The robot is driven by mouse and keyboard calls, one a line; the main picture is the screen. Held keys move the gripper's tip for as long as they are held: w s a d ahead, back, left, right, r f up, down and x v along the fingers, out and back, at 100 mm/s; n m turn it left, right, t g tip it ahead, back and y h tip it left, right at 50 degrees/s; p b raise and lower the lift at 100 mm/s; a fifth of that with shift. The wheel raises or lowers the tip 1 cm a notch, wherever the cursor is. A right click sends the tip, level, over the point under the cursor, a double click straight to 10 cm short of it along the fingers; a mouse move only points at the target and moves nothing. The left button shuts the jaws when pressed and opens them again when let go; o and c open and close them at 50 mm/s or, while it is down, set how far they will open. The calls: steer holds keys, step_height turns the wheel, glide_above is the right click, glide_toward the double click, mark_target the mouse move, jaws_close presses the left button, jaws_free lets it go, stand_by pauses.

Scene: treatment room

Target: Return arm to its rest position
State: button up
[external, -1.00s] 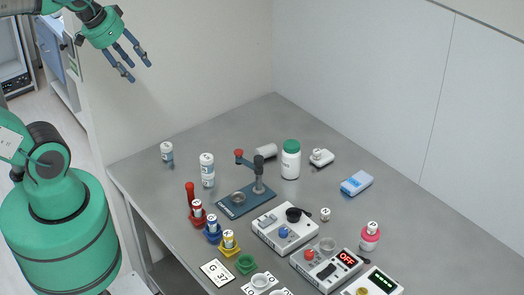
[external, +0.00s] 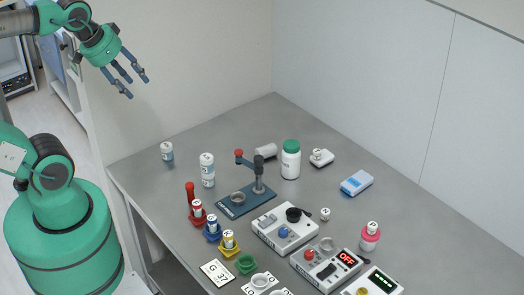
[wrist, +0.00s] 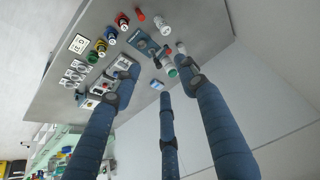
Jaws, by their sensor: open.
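My gripper (external: 129,82) hangs in the air at the upper left of the external view, above and behind the table's left corner. Its blue fingers are spread open with nothing between them. In the wrist view the fingers (wrist: 160,90) reach up across the picture, open and empty, with the table beyond them. My green arm bends at the upper left, and its base stands at the lower left beside the table. No object touches the gripper.
The grey table (external: 290,110) holds a blue press stand (external: 246,203), a green-capped white bottle (external: 290,160), small vials, coloured holders and control boxes (external: 285,228). A pale wall (external: 360,90) stands behind it. Air around the gripper is clear.

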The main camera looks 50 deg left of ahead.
step_height(320, 180, down, 4)
steer(key=b, duration=0.2)
steer(key=shift+r+b, duration=0.25)
steer(key=shift+b, duration=0.05)
